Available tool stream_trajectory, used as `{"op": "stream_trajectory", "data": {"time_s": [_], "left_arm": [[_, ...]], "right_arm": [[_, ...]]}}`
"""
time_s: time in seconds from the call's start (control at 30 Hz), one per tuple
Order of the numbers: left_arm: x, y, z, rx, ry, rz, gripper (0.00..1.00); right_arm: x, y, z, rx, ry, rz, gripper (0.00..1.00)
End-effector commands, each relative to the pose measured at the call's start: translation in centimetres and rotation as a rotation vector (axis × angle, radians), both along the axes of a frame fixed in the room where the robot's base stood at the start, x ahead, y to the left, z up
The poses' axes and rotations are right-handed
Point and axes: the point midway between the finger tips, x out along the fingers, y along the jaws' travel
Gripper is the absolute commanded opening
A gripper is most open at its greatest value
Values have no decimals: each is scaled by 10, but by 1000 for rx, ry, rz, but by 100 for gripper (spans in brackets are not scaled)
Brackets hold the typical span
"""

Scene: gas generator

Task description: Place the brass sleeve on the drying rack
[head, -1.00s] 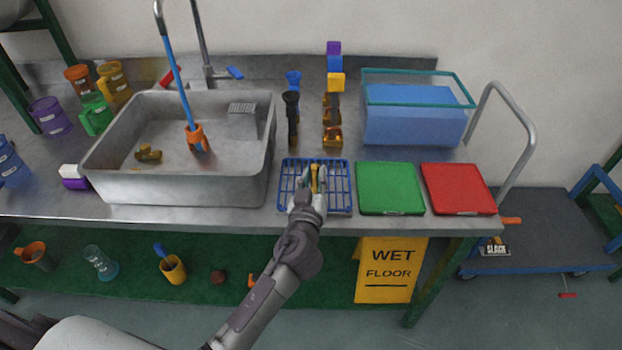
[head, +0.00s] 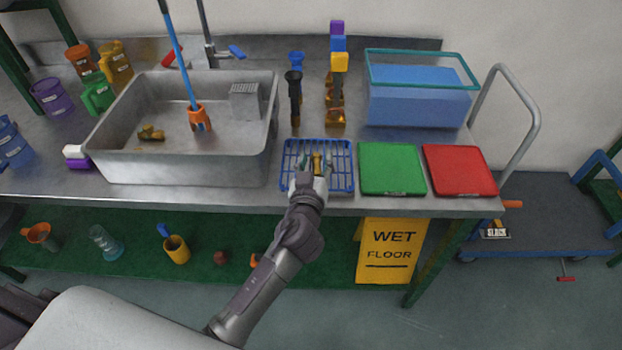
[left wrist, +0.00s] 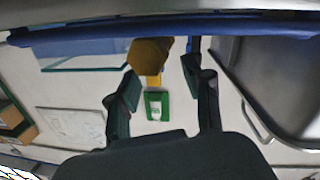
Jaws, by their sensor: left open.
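The brass sleeve (head: 317,163) is at the blue wire drying rack (head: 346,183), on the bench right of the sink. My left gripper (head: 315,168) is over the rack, open, with a finger on either side of the sleeve. In the left wrist view, the sleeve (left wrist: 148,55) shows between and beyond the open fingers (left wrist: 163,85), against a blue bar of the rack (left wrist: 100,33). I cannot tell exactly how the sleeve touches the rack. My right gripper is not in view.
The steel sink (head: 180,170) is left of the rack. A green tray (head: 391,168) and a red tray (head: 460,170) lie to its right. Dark and brass fittings (head: 295,100) and a stack of coloured blocks (head: 338,45) stand behind. A blue tank (head: 418,100) is at the back right.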

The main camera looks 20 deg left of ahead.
Motion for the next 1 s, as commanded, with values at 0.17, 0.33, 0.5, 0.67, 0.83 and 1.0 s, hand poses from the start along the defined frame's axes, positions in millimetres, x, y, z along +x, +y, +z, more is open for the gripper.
{"op": "stream_trajectory", "data": {"time_s": [0.17,0.33,0.5,0.67,0.83,1.0], "left_arm": [[-40,-7,-3,-5,3,0,50],[-75,-12,-1,-4,5,2,50],[-99,-16,2,-2,3,1,50],[-108,-18,5,-1,1,2,50],[-108,-18,5,0,1,2,50],[-108,-18,5,0,1,2,50]], "right_arm": [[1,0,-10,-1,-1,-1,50],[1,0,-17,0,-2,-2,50],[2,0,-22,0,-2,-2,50],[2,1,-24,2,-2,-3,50],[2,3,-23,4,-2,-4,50],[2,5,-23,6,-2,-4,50]]}}
